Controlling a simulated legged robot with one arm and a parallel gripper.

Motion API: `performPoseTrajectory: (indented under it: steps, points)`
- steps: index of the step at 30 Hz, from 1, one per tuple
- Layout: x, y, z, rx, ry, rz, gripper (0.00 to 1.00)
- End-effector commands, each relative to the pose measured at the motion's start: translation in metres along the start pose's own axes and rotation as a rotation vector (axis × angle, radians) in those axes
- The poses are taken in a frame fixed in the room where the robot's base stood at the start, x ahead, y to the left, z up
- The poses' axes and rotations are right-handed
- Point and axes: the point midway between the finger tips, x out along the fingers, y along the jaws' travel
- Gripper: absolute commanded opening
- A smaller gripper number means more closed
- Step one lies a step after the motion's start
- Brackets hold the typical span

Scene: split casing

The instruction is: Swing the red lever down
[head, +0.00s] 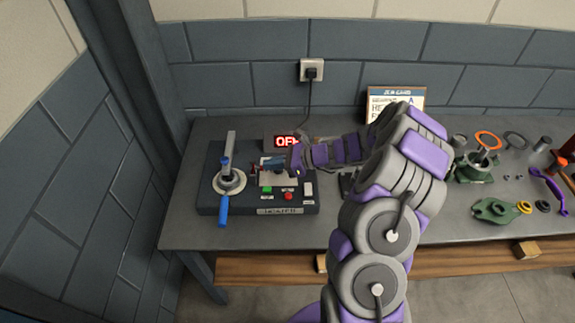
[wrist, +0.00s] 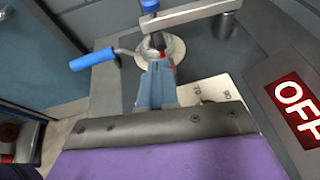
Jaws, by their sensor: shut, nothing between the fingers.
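My gripper (head: 258,163) is shut and empty, above the dark heater box (head: 240,203). In the wrist view its narrow blue-grey fingers (wrist: 156,72) point at the round metal base (wrist: 172,48) of a blue-handled crank. A pale switch plate (head: 281,180) lies under and beside the fingers; its lettered part (wrist: 228,90) shows in the wrist view. No red lever shows clearly. A small red bit (wrist: 176,70) peeks out at the right of the fingertips, and I cannot tell if it is the lever. Contact cannot be told.
The box carries a green button (head: 267,189), a red button (head: 288,196) and the crank's blue handle (head: 223,210). A display (head: 286,142) behind it reads OFF. Green castings (head: 494,210) and loose parts lie at the right of the bench. The bench's front left is clear.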

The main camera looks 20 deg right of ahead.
Motion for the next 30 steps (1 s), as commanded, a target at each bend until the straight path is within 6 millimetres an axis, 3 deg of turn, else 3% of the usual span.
performPoseTrajectory:
  steps: [6, 30]
  points:
    - [0.015, 0.0, 0.009, 0.0, -0.001, 0.001, 0.0]
    - [0.018, 0.0, 0.016, -0.008, 0.057, -0.004, 0.0]
